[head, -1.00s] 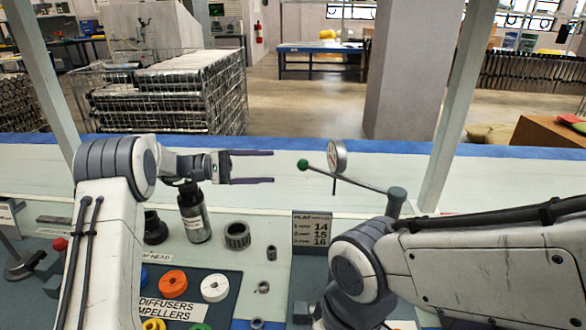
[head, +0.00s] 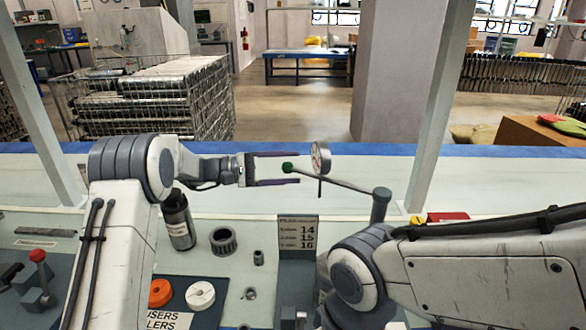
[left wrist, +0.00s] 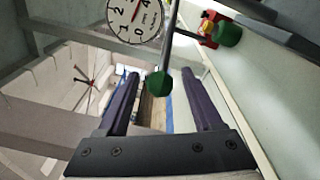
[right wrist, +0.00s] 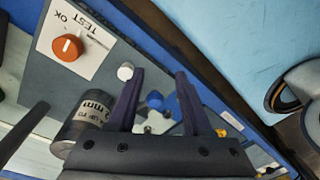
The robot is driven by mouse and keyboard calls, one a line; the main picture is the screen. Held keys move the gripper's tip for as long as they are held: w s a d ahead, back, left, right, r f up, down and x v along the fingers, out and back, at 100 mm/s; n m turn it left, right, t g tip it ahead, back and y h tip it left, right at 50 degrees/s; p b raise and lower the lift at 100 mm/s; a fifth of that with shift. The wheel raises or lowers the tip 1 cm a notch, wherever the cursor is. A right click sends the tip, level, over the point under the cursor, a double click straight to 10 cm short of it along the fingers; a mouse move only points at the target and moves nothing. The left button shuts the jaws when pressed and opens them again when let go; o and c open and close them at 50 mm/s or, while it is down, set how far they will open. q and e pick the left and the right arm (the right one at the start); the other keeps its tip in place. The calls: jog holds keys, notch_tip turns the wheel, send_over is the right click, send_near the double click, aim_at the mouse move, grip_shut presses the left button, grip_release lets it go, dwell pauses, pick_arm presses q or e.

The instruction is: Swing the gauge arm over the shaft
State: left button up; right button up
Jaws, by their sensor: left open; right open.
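The gauge arm (head: 345,184) is a thin grey rod from the top of a grey post (head: 381,206), with a green ball knob (head: 287,167) at its left end and a round dial gauge (head: 321,158) hanging on it. My left gripper (head: 299,168) is open, its fingers pointing right, with the knob at or between the fingertips. In the left wrist view the green knob (left wrist: 159,82) shows between the open fingers, near their tips, and the dial (left wrist: 134,18) lies beyond. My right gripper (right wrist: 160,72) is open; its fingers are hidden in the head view. I cannot identify the shaft.
A dark bottle (head: 178,220), a toothed ring (head: 223,240) and orange (head: 160,292) and white (head: 200,295) rings stand on the bench below my left arm. A sign with numbers (head: 298,232) stands in the middle. The right wrist view shows an orange dial knob (right wrist: 68,47).

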pick_arm(q)
jog(key=shift+c, duration=0.4)
grip_shut()
jog(key=shift+d, duration=0.1)
dwell(0.8)
